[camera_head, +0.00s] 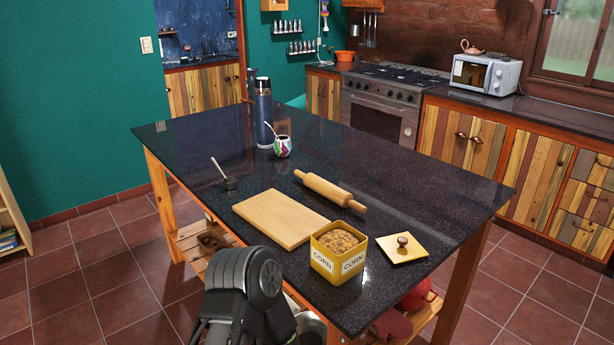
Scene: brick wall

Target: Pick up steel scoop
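The steel scoop (228,184) lies on the left part of the dark table (345,160). Its dark bowl rests on the tabletop and its thin light handle slants up to the left. It stands apart from the wooden cutting board to its right. A dark part of one of my arms shows at the bottom, in front of the table's near edge and well below the scoop. I see no gripper fingers, and nothing is holding the scoop.
A cutting board (280,218), rolling pin (330,188), open yellow corn tin (338,252) and its lid (402,248) occupy the near table. A tall bottle (264,115) and a colourful cup with a straw (282,147) stand behind the scoop.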

